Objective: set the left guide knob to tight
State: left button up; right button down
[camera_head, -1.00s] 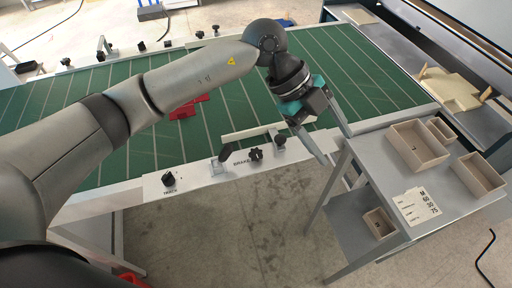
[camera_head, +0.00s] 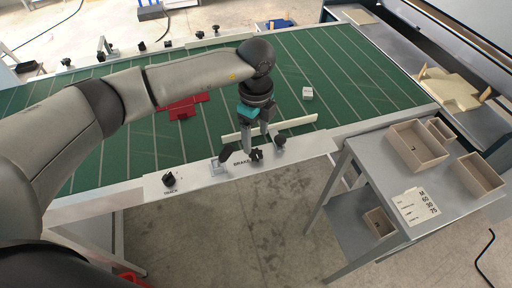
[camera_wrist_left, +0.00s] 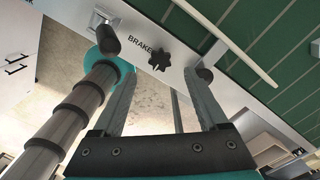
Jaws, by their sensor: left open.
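The conveyor's near edge (camera_head: 205,171) carries several dark knobs. A star-shaped black knob (camera_head: 257,154) sits by the BRAKE label, with a dark knob (camera_head: 225,156) to its left and another (camera_head: 280,141) to its right by the white guide bar (camera_head: 300,122). No label marks which one is the left guide knob. In the left wrist view the star knob (camera_wrist_left: 159,60) shows between the open fingers (camera_wrist_left: 158,76); contact cannot be told. My right gripper is out of view.
A TRACK knob (camera_head: 169,179) sits further left on the edge. Red parts (camera_head: 183,106) and a small white block (camera_head: 307,92) lie on the green belt (camera_head: 345,75). A grey side table (camera_head: 372,160) with trays stands right. More knobs line the far edge.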

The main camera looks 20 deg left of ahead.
aim_at(256, 153)
pick_arm(q)
notch_tip(256, 153, down, 6)
jog(key=shift+r, duration=0.1)
jog(key=shift+c, duration=0.3)
grip_shut()
dwell(0.5)
